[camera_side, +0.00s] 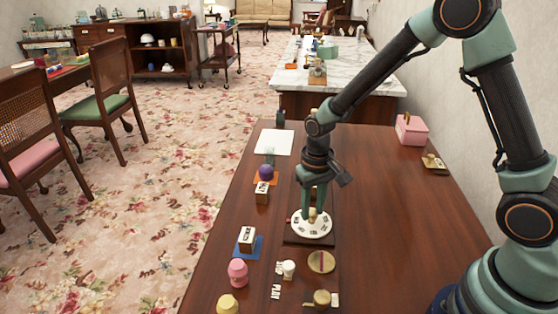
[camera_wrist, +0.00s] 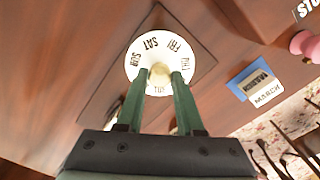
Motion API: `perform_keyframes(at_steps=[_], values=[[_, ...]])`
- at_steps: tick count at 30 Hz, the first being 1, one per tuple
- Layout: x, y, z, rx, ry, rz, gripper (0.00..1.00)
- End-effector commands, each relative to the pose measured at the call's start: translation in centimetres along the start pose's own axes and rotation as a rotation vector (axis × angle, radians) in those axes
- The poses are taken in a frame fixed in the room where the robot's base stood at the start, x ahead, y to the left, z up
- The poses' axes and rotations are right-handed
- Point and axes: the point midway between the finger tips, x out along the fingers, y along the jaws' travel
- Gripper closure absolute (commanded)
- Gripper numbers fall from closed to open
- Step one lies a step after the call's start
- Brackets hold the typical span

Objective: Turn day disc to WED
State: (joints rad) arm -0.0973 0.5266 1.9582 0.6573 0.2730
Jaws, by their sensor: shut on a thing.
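The day disc (camera_side: 311,226) is a round white dial with dark day labels, lying on a dark brown base on the table. In the wrist view the disc (camera_wrist: 140,73) shows SUN, SAT, FRI and THU around its far half. The near labels are partly hidden by the fingers and too small to read. A pale knob (camera_wrist: 160,74) stands at the disc's centre. My gripper (camera_side: 313,209) points down over the disc, with its green fingers (camera_wrist: 159,78) shut on the knob from both sides. I cannot tell which day the disc is set to.
A white block (camera_side: 247,237) on a blue mat stands left of the disc; its wrist view label reads MARCH. A purple ball (camera_side: 266,172), a pink piece (camera_side: 238,272) and several small knobs stand nearby. A pink box (camera_side: 411,130) is at the back right. The table's right side looks mostly clear.

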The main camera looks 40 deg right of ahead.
Motion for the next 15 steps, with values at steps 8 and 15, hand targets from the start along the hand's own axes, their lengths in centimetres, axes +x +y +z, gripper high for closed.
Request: perform_keyframes(at_steps=[8, 15], values=[[-0.15, -0.02, -0.11, -0.001, 0.003, -0.001, 0.34], [-0.07, 0.0, -0.05, -0.001, 0.001, 0.0, 0.34]])
